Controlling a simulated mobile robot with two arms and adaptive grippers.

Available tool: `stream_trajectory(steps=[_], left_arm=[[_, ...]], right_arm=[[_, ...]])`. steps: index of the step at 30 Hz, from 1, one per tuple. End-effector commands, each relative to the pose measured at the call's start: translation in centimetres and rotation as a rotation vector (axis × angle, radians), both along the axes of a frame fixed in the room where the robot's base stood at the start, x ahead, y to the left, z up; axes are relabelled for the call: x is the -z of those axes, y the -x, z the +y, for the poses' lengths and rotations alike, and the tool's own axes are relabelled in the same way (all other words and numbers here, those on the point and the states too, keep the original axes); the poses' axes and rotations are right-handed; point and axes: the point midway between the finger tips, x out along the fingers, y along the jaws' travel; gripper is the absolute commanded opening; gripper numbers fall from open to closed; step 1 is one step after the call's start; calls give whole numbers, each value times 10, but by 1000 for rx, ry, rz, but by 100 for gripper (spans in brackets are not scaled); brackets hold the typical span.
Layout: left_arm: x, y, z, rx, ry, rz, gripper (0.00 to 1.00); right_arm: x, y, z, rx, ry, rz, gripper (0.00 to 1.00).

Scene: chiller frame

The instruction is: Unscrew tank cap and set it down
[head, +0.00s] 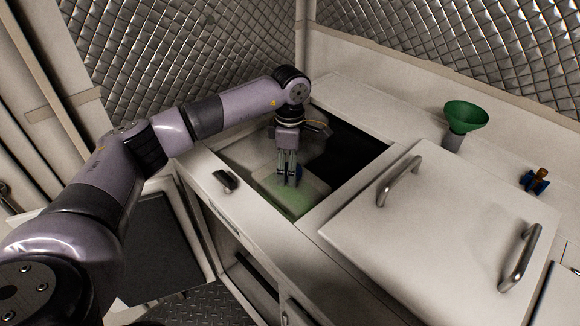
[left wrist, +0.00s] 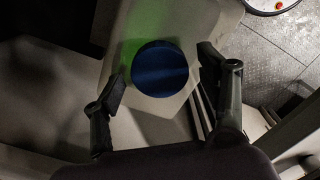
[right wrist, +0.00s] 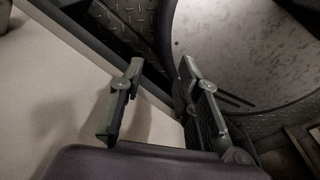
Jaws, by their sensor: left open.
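A round dark blue cap (left wrist: 160,68) sits on a pale tank with a green tint (left wrist: 200,22). In the head view the tank (head: 288,200) stands inside the open counter well, and the cap (head: 299,173) is mostly hidden behind my fingers. My left gripper (head: 289,182) points down into the well over the cap. In the left wrist view my left gripper (left wrist: 162,80) is open, with a finger on either side of the cap; contact is not clear. My right gripper (right wrist: 158,68) is open and empty in the right wrist view, and out of the head view.
The well's rim (head: 345,197) surrounds the left arm's reach. A white lid with two metal handles (head: 440,220) covers the counter to the right. A green funnel (head: 466,117) and a small blue-and-brown valve (head: 535,180) stand behind it. A black latch (head: 225,181) is on the front ledge.

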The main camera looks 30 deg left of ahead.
Motion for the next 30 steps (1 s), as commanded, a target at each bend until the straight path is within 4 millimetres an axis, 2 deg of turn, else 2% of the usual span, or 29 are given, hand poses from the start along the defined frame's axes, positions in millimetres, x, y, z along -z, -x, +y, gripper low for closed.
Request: stream_trajectory(steps=[3, 21, 25, 30], left_arm=[[3, -1, 0, 146, -1, -2, 67], [2, -2, 0, 980, -2, -1, 67], [1, -2, 0, 1126, -1, -1, 67], [0, -2, 0, 1193, 0, -1, 67]], right_arm=[[11, 0, 0, 0, 0, 0, 30], [43, 0, 0, 0, 0, 0, 30], [46, 0, -1, 0, 1, 0, 30], [46, 0, -1, -1, 1, 0, 30]])
